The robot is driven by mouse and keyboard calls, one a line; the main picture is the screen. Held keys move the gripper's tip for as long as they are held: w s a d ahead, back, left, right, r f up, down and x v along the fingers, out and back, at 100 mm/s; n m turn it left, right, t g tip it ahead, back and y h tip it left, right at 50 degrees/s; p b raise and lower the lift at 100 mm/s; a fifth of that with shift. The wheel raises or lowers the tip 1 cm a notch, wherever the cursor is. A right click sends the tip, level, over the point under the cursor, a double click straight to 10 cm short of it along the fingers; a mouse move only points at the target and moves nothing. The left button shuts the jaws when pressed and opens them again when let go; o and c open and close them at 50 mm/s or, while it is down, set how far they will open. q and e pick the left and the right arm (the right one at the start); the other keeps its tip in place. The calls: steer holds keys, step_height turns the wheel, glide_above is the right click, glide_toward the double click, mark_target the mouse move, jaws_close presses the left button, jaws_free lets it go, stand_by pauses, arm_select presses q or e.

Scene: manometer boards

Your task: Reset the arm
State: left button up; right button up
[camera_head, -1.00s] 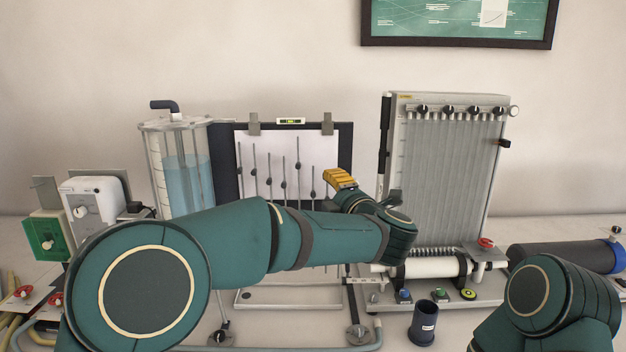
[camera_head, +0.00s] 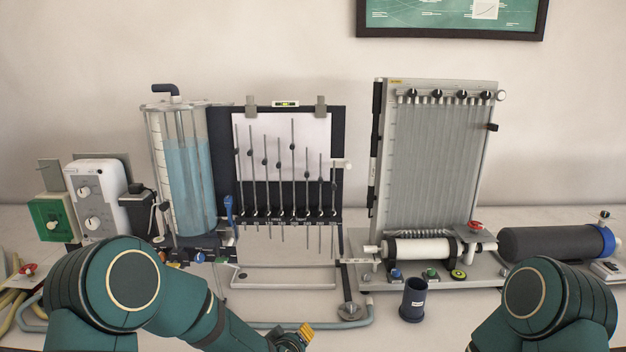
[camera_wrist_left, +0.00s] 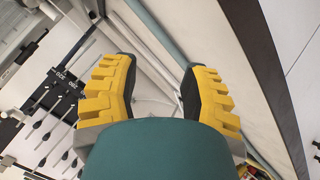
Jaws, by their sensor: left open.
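My left arm (camera_head: 190,312) is low at the front of the bench in the head view. Its gripper (camera_head: 303,335) shows at the bottom edge, partly cut off by the frame. In the left wrist view the left gripper (camera_wrist_left: 160,95) is open, its two yellow-padded fingers apart with nothing between them. My right arm (camera_head: 548,300) shows at the lower right; its gripper is out of view. The manometer board (camera_head: 318,145) with several dark rods stands behind, clear of the left gripper.
A tall grey tube panel (camera_head: 440,150) stands right of the board. A water cylinder (camera_head: 185,185) and a white pump box (camera_head: 92,200) stand left. A dark cup (camera_head: 413,300) is near the front. A dark cylinder (camera_head: 545,243) lies at the right. A grey pipe (camera_head: 365,318) runs along the front.

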arm_select(q)
steer(key=s+a+f+m+g, duration=0.1)
steer(key=s+a+f+g, duration=0.1)
steer(key=s+f, duration=0.3)
steer(key=s+a+f+m+g+h+b, duration=0.1)
steer(key=s+f+g, duration=0.3)
steer(key=s, duration=0.8)
steer(key=s+a+f+m+g+h+b, duration=0.1)
steer(key=s+a+f+m+g, duration=0.2)
steer(key=s+f, duration=0.5)
steer(key=shift+s, duration=0.15)
steer(key=shift+f, duration=0.1)
stand_by(1.0)
